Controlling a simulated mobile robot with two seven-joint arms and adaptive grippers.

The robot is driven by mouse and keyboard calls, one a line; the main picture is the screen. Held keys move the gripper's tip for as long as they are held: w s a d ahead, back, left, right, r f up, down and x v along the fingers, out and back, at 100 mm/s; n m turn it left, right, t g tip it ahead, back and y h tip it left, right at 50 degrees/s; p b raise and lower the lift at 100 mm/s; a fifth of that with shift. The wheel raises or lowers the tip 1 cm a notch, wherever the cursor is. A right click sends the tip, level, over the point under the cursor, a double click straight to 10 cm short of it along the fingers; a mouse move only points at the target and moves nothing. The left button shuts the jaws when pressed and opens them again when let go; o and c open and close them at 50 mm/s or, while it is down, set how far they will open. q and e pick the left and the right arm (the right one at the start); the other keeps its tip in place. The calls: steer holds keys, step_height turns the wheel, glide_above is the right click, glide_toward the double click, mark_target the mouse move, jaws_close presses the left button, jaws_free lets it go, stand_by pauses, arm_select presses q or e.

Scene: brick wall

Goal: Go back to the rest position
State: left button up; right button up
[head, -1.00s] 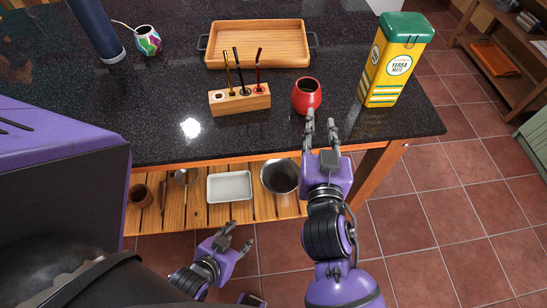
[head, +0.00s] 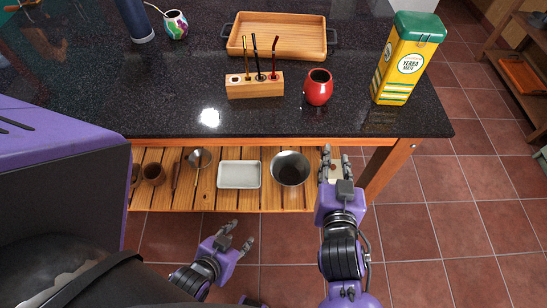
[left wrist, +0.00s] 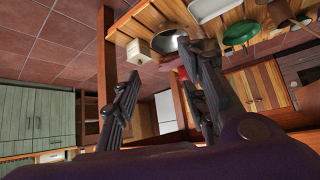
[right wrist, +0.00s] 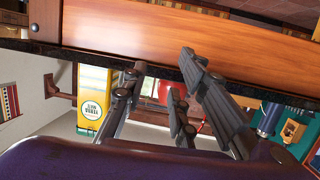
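My right gripper (head: 337,158) is open and empty in front of the table's wooden front edge, short of the red mate cup (head: 318,87). In the right wrist view its fingers (right wrist: 162,75) are spread below the wooden edge. My left gripper (head: 242,236) is lower, over the floor in front of the table. It is open and empty; the left wrist view also shows its fingers (left wrist: 158,66) apart. The red cup stands upright on the dark countertop (head: 190,85), apart from both grippers.
A yellow yerba mate tin (head: 404,62), a pen-style wooden holder (head: 255,89), a wooden tray (head: 278,37) and a colourful mate cup (head: 175,24) stand on the counter. The slatted lower shelf (head: 220,198) holds a white tray (head: 239,175) and metal pot (head: 290,168).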

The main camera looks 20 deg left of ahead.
stand_by(0.3)
steer(key=s+d+f+g+h, duration=0.25)
steer(key=s+d+f, duration=0.45)
steer(key=d+f, duration=0.55)
arm_select(q)
steer(key=shift+s+r+p, duration=0.15)
steer(key=shift+s+p, duration=0.05)
steer(key=shift+p, duration=0.15)
arm_select(e)
steer(key=s+d+f+m+g+h, duration=0.1)
steer(key=s+d+f, duration=0.3)
steer(key=s, duration=0.3)
steer(key=s+d+f+m+g, duration=0.2)
steer(key=s+d+f, duration=0.2)
steer(key=s, duration=0.3)
steer(key=shift+s+d+f+h, duration=0.25)
steer(key=shift+d+f+h, duration=0.15)
steer(key=shift+d, duration=0.5)
arm_select(q)
steer(key=shift+w+d, duration=0.1)
steer(key=shift+w, duration=0.15)
steer(key=shift+w+d+r, duration=0.1)
steer(key=shift+w+d, duration=0.05)
steer(key=shift+d, duration=0.05)
